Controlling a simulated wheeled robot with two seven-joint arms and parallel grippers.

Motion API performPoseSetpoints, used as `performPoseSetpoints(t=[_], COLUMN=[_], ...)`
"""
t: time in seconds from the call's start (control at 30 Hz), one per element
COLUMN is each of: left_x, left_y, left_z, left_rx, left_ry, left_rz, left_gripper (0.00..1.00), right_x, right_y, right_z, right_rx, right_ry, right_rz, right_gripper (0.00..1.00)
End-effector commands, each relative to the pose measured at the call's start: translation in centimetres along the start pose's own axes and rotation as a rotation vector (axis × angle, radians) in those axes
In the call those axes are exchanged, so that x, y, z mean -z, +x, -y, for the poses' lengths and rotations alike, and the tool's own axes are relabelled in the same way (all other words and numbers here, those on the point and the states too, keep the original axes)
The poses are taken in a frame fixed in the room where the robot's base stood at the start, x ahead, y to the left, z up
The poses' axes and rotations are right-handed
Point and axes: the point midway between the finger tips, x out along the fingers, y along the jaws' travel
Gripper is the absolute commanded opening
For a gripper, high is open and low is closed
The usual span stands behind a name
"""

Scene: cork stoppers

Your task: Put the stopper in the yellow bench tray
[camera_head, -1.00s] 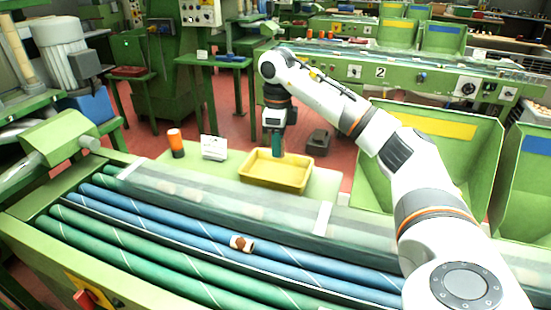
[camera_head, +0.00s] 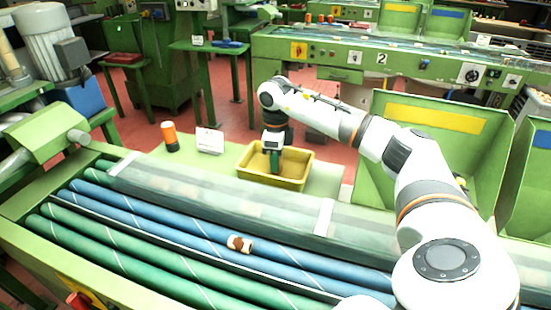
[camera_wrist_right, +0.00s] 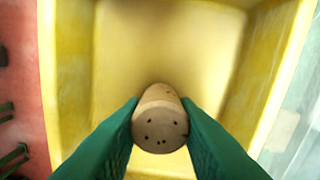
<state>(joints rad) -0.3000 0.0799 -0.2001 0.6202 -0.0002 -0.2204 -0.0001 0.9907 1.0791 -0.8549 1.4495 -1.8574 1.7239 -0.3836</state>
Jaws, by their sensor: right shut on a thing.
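A pale cork stopper (camera_wrist_right: 160,122) with small dark pits in its end is held between the green fingers of my right gripper (camera_wrist_right: 160,125) in the right wrist view. The yellow bench tray (camera_head: 268,181) stands on the green bench beyond the rollers. In the head view my right gripper (camera_head: 273,166) points down with its fingers inside the tray's outline. The yellow tray (camera_wrist_right: 75,60) fills the wrist view behind the stopper. I cannot tell whether the stopper touches the tray floor. My left gripper is not in view.
Another stopper (camera_head: 240,243), brown and white, lies on the blue rollers (camera_head: 190,221). An orange and black cylinder (camera_head: 171,137) and a white card (camera_head: 209,141) stand left of the tray. A large green bin (camera_head: 440,150) stands to its right.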

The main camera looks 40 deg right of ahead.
Motion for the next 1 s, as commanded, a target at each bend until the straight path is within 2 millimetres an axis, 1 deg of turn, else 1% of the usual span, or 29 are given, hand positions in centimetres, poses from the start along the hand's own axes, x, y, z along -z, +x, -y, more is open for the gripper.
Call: performPoseSetpoints(t=[0.2,0.33,0.37,0.4,0.47,0.77,0.87,0.97,1.0], left_x=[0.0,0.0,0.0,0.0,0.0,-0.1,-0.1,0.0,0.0], left_y=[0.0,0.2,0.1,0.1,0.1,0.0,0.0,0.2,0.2], left_z=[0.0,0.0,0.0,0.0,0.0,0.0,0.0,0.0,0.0], left_rx=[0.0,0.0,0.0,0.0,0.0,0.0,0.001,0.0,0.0], left_ry=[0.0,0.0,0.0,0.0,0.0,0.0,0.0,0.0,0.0], left_rz=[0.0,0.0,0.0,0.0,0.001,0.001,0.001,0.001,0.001], left_gripper=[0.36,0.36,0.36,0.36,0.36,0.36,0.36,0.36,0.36], right_x=[0.0,0.0,0.0,0.0,0.0,0.0,0.1,0.1,0.1], right_y=[0.0,0.4,0.3,0.3,0.3,0.1,-0.6,-2.1,-2.9], right_z=[0.0,0.0,0.0,0.0,0.0,0.0,0.0,-0.1,-0.1], right_rx=[0.0,0.0,0.0,0.0,0.0,0.0,-0.001,-0.003,-0.003], right_ry=[0.0,0.0,0.0,0.0,0.0,0.0,0.0,0.0,0.0], right_rz=[-0.001,0.0,-0.001,-0.001,-0.001,-0.001,-0.003,-0.004,-0.005], right_gripper=[0.06,0.06,0.32,0.38,0.48,0.48,0.48,0.48,0.48])
